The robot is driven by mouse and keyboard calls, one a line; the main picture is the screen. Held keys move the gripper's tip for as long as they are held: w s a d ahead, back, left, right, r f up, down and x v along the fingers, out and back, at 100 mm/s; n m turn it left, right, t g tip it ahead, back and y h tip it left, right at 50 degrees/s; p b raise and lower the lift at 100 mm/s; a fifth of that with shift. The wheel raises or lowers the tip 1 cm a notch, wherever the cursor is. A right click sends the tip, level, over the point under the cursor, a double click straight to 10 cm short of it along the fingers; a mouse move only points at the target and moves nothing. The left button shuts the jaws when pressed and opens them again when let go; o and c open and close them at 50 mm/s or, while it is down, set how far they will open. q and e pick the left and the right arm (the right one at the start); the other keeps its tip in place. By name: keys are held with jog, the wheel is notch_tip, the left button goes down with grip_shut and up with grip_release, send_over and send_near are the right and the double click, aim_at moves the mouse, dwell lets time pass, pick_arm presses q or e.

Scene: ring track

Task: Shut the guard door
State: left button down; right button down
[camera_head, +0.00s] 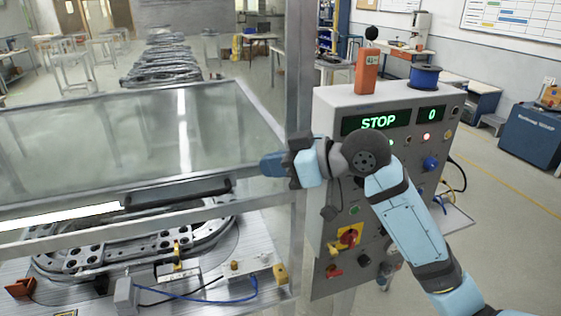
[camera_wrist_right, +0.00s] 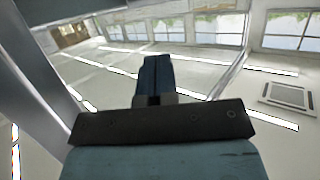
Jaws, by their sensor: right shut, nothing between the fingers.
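The guard door (camera_head: 100,135) is a large clear panel in a grey metal frame, on the left of the head view. It slants above the ring track (camera_head: 75,262), and a gap shows between its lower rail and the table. A long dark handle (camera_head: 180,192) lies along its near edge. My right gripper (camera_head: 268,165) is shut and empty, pointing left beside the door's right edge; whether it touches the frame I cannot tell. Its closed blue fingers also show in the right wrist view (camera_wrist_right: 155,75). My left gripper is out of view.
A metal post (camera_head: 299,80) stands just behind my right gripper. The grey control box (camera_head: 330,108) reads STOP and 0, with my right arm across its front. A blue cable (camera_head: 210,298) and small fixtures lie on the table (camera_head: 262,225).

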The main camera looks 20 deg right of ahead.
aim_at(238, 183)
jog(key=w+a+f, duration=0.1)
jog(key=a, duration=0.1)
jog(key=w+a+f+p, duration=0.1)
jog(key=w+f, duration=0.1)
jog(key=w+a+f+p, duration=0.1)
jog(key=a, duration=0.1)
jog(key=shift+w+a+f, duration=0.15)
jog(key=shift+a+f, duration=0.2)
jog(key=shift+f, duration=0.05)
jog(key=shift+w+a+f, duration=0.1)
jog(key=shift+f, duration=0.25)
jog(key=shift+f, duration=0.1)
